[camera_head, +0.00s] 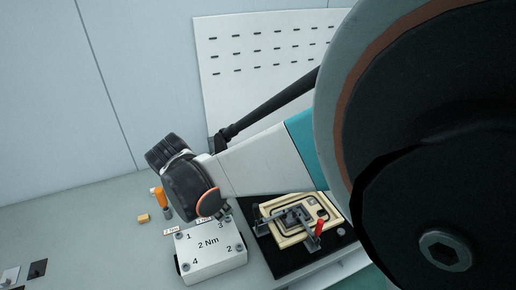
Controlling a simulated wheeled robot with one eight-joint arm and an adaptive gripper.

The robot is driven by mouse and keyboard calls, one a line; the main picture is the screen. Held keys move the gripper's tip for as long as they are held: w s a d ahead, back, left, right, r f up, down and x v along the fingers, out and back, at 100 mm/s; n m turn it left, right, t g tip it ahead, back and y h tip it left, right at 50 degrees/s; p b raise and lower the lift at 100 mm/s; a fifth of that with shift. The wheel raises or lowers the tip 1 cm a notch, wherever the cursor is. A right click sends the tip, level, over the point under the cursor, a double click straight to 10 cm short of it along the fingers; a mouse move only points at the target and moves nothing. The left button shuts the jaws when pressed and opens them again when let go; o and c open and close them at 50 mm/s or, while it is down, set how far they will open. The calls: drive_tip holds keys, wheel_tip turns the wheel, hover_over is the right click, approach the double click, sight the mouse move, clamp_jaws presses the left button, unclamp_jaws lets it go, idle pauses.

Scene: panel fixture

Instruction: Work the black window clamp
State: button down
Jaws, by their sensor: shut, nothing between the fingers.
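A fixture on a black base plate (284,268) lies on the bench at the lower middle. It bears a cream frame (270,207) with a dark window-shaped piece (293,217) inside it. Dark clamp parts (262,228) stand at its left side, and a red handle grip (320,227) rises at its right front. I cannot tell whether the clamp is open or closed. My arm reaches across the view above and behind the fixture. My gripper's fingers cannot be made out in this view.
A white box marked 2 Nm with numbered bolts (208,254) stands left of the fixture. An orange-handled tool (160,197) and a small yellow block (143,218) lie farther left. A slotted white panel (262,60) stands behind. The left bench is mostly clear.

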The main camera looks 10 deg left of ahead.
drive_tip(key=b+x, duration=0.3)
drive_tip(key=x, duration=0.7)
drive_tip(key=shift+s+f, duration=0.1)
drive_tip(key=shift+f, duration=0.05)
drive_tip(key=w+d, duration=0.2)
drive_tip(key=w, duration=0.1)
drive_tip(key=shift+d+r+b, duration=0.2)
drive_tip(key=shift+r+b, duration=0.1)
drive_tip(key=shift+r, duration=0.1)
drive_tip(key=shift+w+d+r, duration=0.4)
drive_tip(key=shift+w+d, duration=0.3)
drive_tip(key=shift+d, duration=0.1)
